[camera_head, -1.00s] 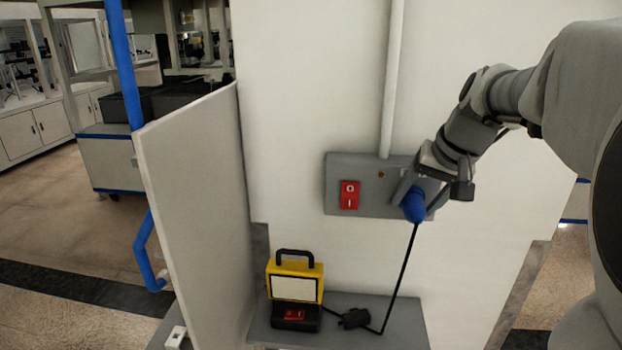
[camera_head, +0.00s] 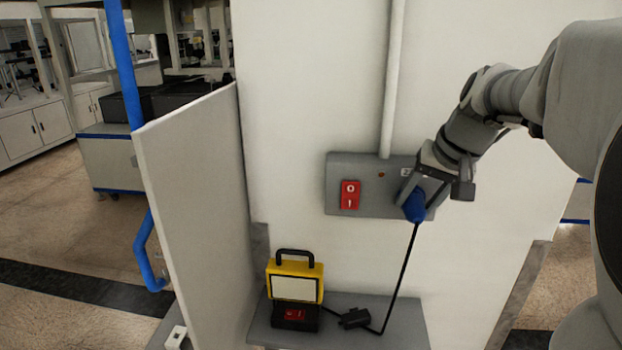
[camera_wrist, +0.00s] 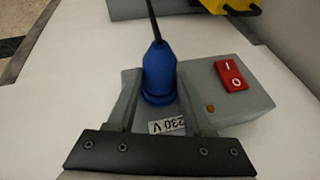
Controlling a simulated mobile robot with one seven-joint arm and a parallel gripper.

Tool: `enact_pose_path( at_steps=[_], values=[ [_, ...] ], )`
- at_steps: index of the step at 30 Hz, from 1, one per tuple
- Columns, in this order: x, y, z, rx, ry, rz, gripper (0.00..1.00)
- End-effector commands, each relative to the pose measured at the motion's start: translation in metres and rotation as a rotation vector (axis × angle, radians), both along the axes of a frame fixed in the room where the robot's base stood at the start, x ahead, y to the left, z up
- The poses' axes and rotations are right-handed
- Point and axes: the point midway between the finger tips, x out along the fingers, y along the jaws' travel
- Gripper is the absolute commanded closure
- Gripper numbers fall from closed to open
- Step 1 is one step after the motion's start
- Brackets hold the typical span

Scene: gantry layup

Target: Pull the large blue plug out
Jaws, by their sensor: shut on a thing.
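The large blue plug (camera_head: 415,206) is at the right part of the grey wall box (camera_head: 365,198), with a black cable hanging down from it. My gripper (camera_head: 413,192) is shut on the plug, its fingers on either side of it. In the wrist view the blue plug (camera_wrist: 158,75) stands between the two grey fingers (camera_wrist: 158,98), in front of the box face with a "230 V" label (camera_wrist: 167,125). The fingers partly hide the plug's base, so I cannot tell how deep it sits in the box.
A red rocker switch (camera_head: 350,195) and a small orange lamp (camera_wrist: 210,109) are on the box. Below, a grey shelf (camera_head: 400,315) bears a yellow work lamp (camera_head: 295,278) and a black connector (camera_head: 354,318) on the cable. A pale partition (camera_head: 195,200) stands to the left.

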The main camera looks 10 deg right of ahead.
Motion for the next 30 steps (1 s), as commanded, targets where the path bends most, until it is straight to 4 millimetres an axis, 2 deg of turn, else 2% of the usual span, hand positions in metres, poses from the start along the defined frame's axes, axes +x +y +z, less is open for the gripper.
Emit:
enact_pose_path(
  at_steps=[30],
  values=[
    [-0.025, 0.008, 0.001, -0.002, -0.003, 0.001, 1.00]
  ],
)
